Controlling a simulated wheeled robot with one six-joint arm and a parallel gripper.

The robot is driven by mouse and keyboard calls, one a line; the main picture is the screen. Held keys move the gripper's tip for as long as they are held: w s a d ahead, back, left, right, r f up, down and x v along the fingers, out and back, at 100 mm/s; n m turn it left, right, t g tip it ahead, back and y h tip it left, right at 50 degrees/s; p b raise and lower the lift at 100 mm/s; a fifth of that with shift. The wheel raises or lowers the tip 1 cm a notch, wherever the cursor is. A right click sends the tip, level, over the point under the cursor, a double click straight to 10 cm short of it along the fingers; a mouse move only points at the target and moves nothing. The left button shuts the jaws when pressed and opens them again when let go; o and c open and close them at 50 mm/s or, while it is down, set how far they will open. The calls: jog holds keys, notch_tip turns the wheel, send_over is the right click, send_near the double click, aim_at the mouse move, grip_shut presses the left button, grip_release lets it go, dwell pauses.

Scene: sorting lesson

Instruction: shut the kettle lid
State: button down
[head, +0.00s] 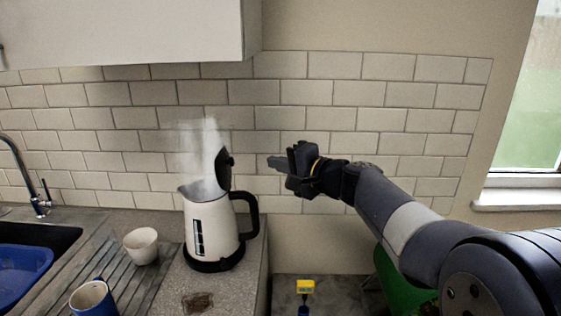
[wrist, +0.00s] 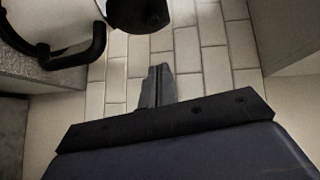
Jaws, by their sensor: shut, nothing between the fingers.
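A white kettle (head: 211,226) stands upright on its black base on the grey counter in the head view. Its black lid (head: 224,168) stands open, tilted up at the handle side, and steam rises from the opening. The black handle (head: 249,214) is on the right, and it also shows at the upper left of the wrist view (wrist: 84,52). My gripper (head: 274,162) is shut and empty, to the right of the raised lid and apart from it, its fingers pointing left. In the wrist view the shut fingers (wrist: 156,86) lie below the dark lid (wrist: 139,12).
A white cup (head: 141,246) and a blue mug (head: 92,299) stand on the draining board left of the kettle. A sink with a blue basin (head: 22,262) is at the far left. A cupboard (head: 130,30) hangs above. The tiled wall is behind.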

aim_at(229, 170)
jog(key=w+a+f+p, duration=0.1)
jog(key=w+a+p, duration=0.1)
jog(key=a, duration=0.6)
jog(key=shift+w+a+f, duration=0.2)
jog(key=shift+w+f, duration=0.05)
jog(key=shift+w, duration=0.3)
jog(key=shift+r+p, duration=0.15)
jog(key=shift+p, duration=0.15)
